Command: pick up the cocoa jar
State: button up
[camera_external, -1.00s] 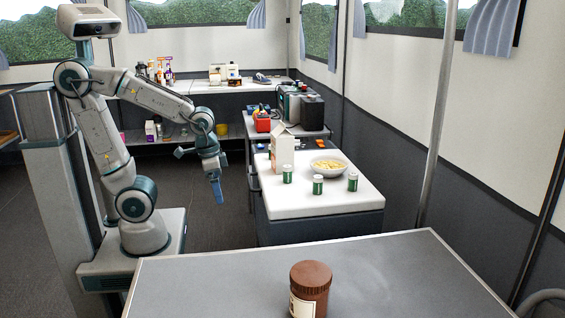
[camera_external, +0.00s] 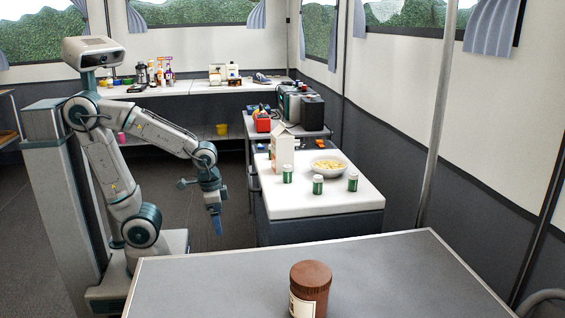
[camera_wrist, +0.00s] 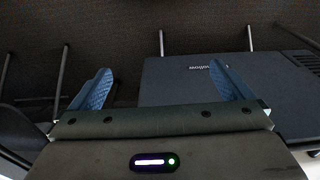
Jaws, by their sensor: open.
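The cocoa jar (camera_external: 310,288) is a brown jar with a brown lid and a pale label. It stands upright on the grey table (camera_external: 200,278) at the front of the external view. My gripper (camera_external: 217,226) hangs pointing down over the floor, left of the white-topped counter and well apart from the jar. In the wrist view my gripper (camera_wrist: 163,90) has its two blue fingers spread wide with nothing between them. The jar does not show in the wrist view.
The white-topped counter (camera_external: 330,204) holds several green jars (camera_external: 318,185), a bowl of yellow food (camera_external: 328,166) and a carton (camera_external: 283,150). A metal pole (camera_external: 437,120) rises behind the grey table. The table around the jar is clear.

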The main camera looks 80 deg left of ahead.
jog(key=shift+c, duration=0.9)
jog(key=w+d+r+m+p, duration=0.2)
jog(key=w+d+r+p, duration=0.6)
jog(key=r+p, duration=0.2)
jog(key=m+t+h+p, duration=0.2)
jog(key=m+p, duration=0.3)
jog(key=p, duration=1.8)
send_near(306, 269)
jog(key=shift+h, duration=0.3)
jog(key=x, duration=0.8)
jog(key=shift+w+a+f, duration=0.1)
jog(key=shift+a+f, duration=0.15)
jog(key=shift+f, duration=0.1)
jog(key=shift+d+p+x, duration=0.2)
jog(key=shift+p+x, duration=0.1)
jog(key=shift+x, duration=0.95)
jog(key=shift+d+p+x, duration=0.15)
jog(key=shift+p+x, duration=0.1)
jog(key=shift+x, duration=1)
